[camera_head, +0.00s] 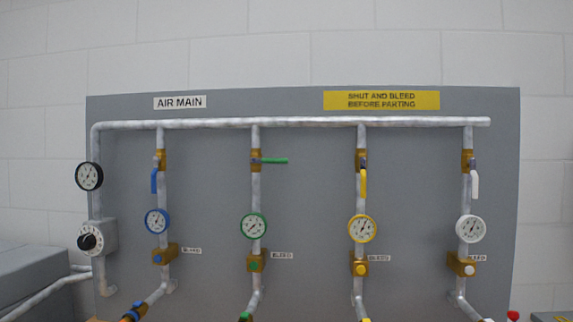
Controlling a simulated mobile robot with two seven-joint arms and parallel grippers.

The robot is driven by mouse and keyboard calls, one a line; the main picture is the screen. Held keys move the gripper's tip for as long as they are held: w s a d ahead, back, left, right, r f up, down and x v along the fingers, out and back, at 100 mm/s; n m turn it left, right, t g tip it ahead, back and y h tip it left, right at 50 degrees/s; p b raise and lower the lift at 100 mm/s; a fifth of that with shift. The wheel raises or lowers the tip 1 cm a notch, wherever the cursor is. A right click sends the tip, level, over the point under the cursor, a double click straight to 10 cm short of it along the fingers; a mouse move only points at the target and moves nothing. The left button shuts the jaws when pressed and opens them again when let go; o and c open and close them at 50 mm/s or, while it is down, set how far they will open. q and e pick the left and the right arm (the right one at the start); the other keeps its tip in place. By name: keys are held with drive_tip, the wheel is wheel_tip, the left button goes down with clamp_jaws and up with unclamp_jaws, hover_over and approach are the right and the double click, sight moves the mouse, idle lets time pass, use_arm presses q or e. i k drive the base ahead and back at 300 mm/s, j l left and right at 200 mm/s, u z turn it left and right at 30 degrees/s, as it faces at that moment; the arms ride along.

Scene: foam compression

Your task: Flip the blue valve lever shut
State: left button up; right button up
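The blue valve lever (154,181) hangs down along the leftmost branch pipe, in line with it, below a brass valve body (160,160). A blue-rimmed gauge (157,221) sits lower on the same pipe, above a brass bleed fitting (165,254) with a blue button. The green lever (273,160) points sideways to the right, across its pipe. The yellow lever (364,184) and the white lever (475,184) hang down along their pipes. Neither of my grippers shows in the head view.
The pipes are mounted on a grey panel (310,210) against a white block wall. A black-rimmed gauge (89,176) and a regulator knob (90,239) stand left of the blue branch. A grey box (35,278) is at the lower left. The space before the panel looks clear.

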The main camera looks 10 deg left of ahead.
sight(154, 183)
drive_tip(key=j, duration=2.1)
drive_tip(key=k+j+u, duration=0.15)
drive_tip(key=i+j, duration=0.05)
